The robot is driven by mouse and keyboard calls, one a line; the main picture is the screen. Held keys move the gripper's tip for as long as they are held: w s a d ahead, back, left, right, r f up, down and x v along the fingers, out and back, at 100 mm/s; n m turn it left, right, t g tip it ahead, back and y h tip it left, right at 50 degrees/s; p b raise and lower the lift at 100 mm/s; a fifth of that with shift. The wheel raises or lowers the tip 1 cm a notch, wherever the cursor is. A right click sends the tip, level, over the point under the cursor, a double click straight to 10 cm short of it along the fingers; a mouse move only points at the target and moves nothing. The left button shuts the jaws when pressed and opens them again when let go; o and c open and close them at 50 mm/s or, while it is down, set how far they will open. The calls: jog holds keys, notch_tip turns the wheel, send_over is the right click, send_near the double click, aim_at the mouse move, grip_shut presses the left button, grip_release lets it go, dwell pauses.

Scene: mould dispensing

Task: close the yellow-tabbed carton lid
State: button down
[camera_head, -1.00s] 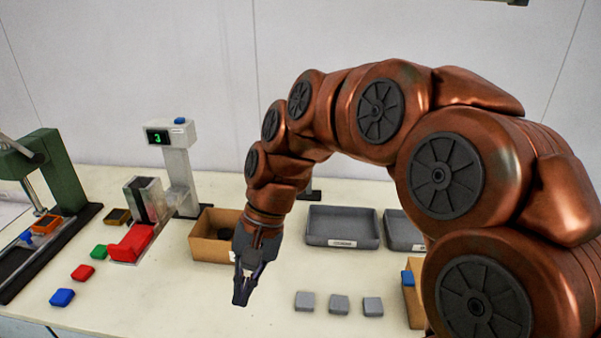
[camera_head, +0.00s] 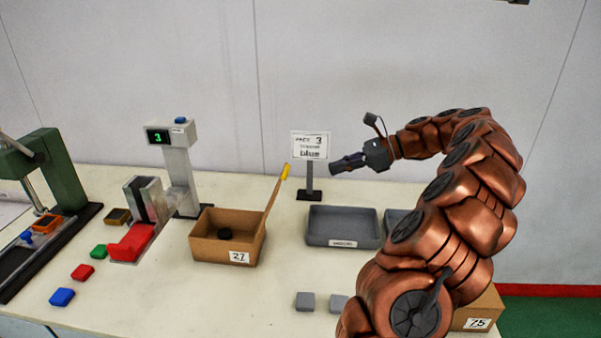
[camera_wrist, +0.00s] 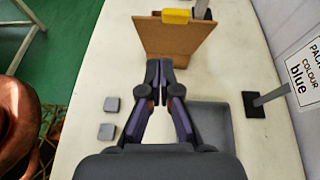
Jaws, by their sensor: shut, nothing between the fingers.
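The open carton (camera_head: 222,252), labelled 27, stands on the table left of centre in the head view, with a dark round piece (camera_head: 225,234) inside. Its brown lid (camera_head: 272,207) stands up from the right side, leaning slightly outward, with a yellow tab (camera_head: 286,171) at its top. My gripper (camera_head: 334,167) is shut and empty, right of the lid and a little above tab height, pointing left. In the wrist view the lid (camera_wrist: 172,40) and its yellow tab (camera_wrist: 176,16) are ahead of my fingertips (camera_wrist: 159,64). The lid hides most of the carton there.
A sign on a post (camera_head: 309,146) reading blue stands behind my gripper. A grey tray (camera_head: 343,229) lies below it, and grey blocks (camera_head: 305,301) lie in front. A red-chuted dispenser (camera_head: 132,243) stands left of the carton. Another carton (camera_head: 478,312), labelled 75, is at the right.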

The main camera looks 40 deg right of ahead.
jog(key=w+a+f+m+p, duration=0.1)
jog(key=w+a+f+p, duration=0.2)
jog(key=w+a, duration=0.3)
jog(key=shift+w+a+t, duration=0.15)
jog(key=shift+w+t, duration=0.25)
jog(key=shift+w, duration=0.45)
dwell(0.4)
